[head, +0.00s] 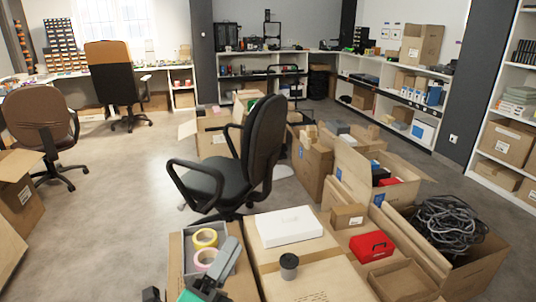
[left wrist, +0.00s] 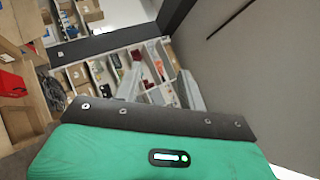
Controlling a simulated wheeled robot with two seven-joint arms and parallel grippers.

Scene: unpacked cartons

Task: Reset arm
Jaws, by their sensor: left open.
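My left gripper (head: 222,262) is at the bottom of the head view, with green and dark grey parts, in front of an open carton (head: 175,255). In the left wrist view my left gripper (left wrist: 160,88) shows two grey fingers apart, with nothing between them, beyond a black strip and a green housing. The carton holds a grey tray with a yellow tape roll (head: 205,238) and a pink tape roll (head: 205,258). The gripper overlaps the tray in the picture; contact cannot be told. My right gripper is not in view.
A closed carton (head: 315,280) bears a white box (head: 289,226) and a dark cup (head: 289,266). A red box (head: 371,246) and a carton of black cables (head: 450,222) are at right. A black office chair (head: 240,155) stands behind. Floor at left (head: 110,200) is clear.

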